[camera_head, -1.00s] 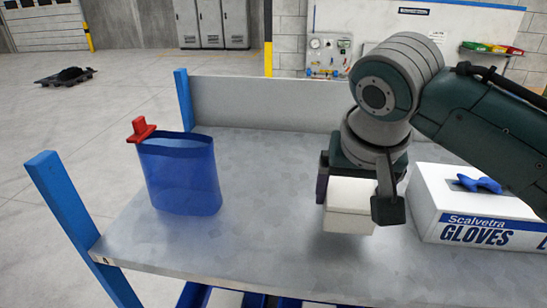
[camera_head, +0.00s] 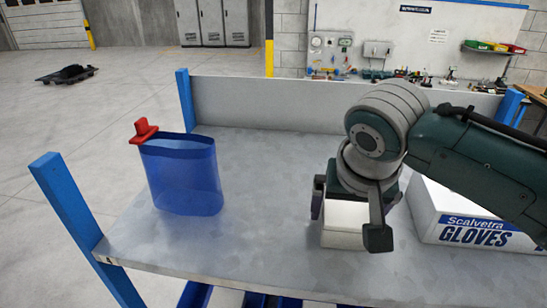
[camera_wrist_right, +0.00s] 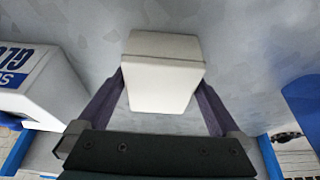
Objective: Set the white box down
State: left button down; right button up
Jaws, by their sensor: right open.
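The white box (camera_head: 345,228) is small and upright on the grey tabletop (camera_head: 265,185), and its base appears to touch the surface. My right gripper (camera_head: 348,214) is over it from above, with one finger on each side. In the right wrist view the white box (camera_wrist_right: 162,82) sits between the two open fingers (camera_wrist_right: 160,100). The arm and the gripper hide part of the box's top in the head view. My left gripper is not in view.
A larger white glove box (camera_head: 470,215) stands close to the right of my gripper. A translucent blue container (camera_head: 182,175) with a red piece (camera_head: 143,131) at its rim stands on the left. The tabletop between them is clear. Blue posts and a low back panel (camera_head: 270,103) edge the table.

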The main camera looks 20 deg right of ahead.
jog(key=shift+r, duration=0.3)
jog(key=shift+a+r, duration=0.1)
jog(key=b+v, duration=0.3)
jog(key=v, duration=0.6)
jog(key=shift+b, duration=0.4)
jog(key=shift+p+v, duration=0.95)
jog(key=shift+p, duration=0.1)
jog(key=s+a+f+n+y, duration=0.1)
jog(key=s+f+n, duration=0.3)
jog(key=s, duration=0.4)
jog(key=s+a+f+n+y, duration=0.1)
jog(key=s+a+f+n, duration=0.2)
jog(key=s, duration=0.6)
jog(key=shift+s+f+n+p, duration=0.2)
jog(key=shift+f+n+p, duration=0.1)
jog(key=shift+f+n, duration=0.3)
